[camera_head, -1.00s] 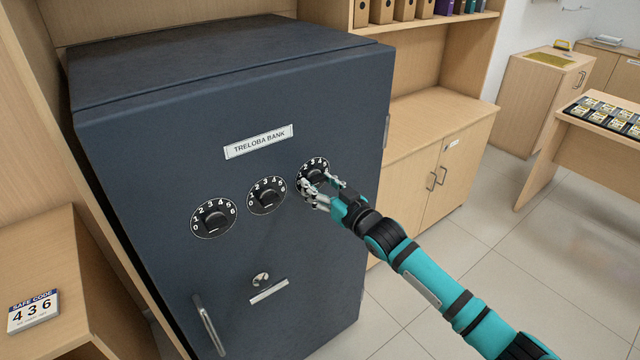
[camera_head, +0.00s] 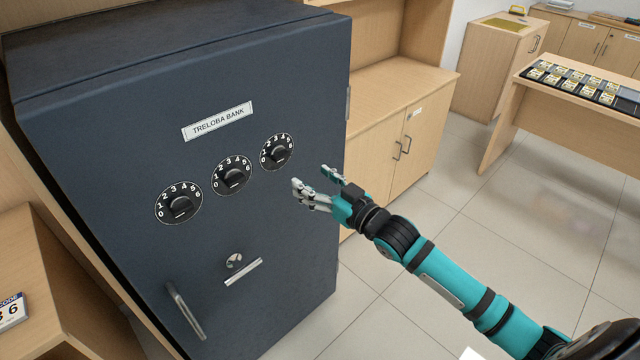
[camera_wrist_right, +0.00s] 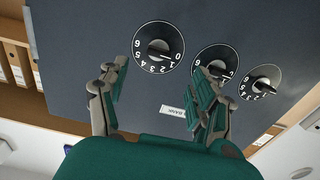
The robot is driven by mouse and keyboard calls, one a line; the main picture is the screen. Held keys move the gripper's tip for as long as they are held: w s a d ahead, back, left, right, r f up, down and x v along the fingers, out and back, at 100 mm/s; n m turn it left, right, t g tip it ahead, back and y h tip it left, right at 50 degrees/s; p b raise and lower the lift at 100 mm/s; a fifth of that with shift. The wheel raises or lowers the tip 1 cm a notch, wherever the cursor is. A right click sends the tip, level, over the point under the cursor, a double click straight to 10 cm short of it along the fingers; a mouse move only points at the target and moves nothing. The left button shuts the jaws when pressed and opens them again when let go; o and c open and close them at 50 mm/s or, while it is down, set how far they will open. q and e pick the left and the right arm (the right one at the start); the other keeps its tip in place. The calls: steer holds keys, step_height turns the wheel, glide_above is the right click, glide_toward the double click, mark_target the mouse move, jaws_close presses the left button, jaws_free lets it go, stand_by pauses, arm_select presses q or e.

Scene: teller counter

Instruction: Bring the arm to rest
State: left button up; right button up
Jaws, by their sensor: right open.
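My right gripper (camera_head: 314,186) is open and empty in front of the dark blue safe (camera_head: 110,130), below and to the right of the right-hand dial (camera_head: 277,152). It stands clear of that dial. In the right wrist view my open gripper (camera_wrist_right: 155,100) has its two fingers apart with nothing between them. The middle dial (camera_head: 232,175) and left dial (camera_head: 179,203) sit in a row with the right one on the safe door. My left gripper is not in view.
A door handle (camera_head: 185,311) and a keyhole plate (camera_head: 235,261) are low on the safe. A code card (camera_head: 11,311) is cut off at the left edge. A wooden cabinet (camera_head: 395,110) stands right of the safe. A desk with a tray (camera_head: 622,104) is farther right; floor between is clear.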

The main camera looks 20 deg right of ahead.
steer(key=shift+v, duration=0.8)
steer(key=s+d+f+m+g+h, duration=0.1)
steer(key=d+f+g+h, duration=0.15)
steer(key=f, duration=0.85)
steer(key=s+d+f+m+g+h, duration=0.1)
steer(key=d+f+h, duration=0.15)
steer(key=f, duration=0.75)
steer(key=s+d+f+g, duration=0.15)
steer(key=s+f, duration=0.25)
steer(key=f, duration=0.4)
steer(key=s+d+f+g, duration=0.1)
steer(key=s+f+g, duration=0.1)
steer(key=s+f, duration=0.5)
steer(key=s+a+f+g+h, duration=0.1)
steer(key=s+f+g, duration=0.2)
steer(key=s+f, duration=0.6)
steer(key=s+a+f+g, duration=0.2)
steer(key=s+f, duration=0.6)
steer(key=f, duration=0.1)
steer(key=s+a+f+g, duration=0.2)
steer(key=s+f, duration=0.1)
steer(key=s, duration=0.6)
steer(key=s+a+f+g, duration=0.2)
steer(key=s+f, duration=0.1)
steer(key=s, duration=0.7)
steer(key=shift+s+a, duration=0.25)
steer(key=shift+s, duration=0.05)
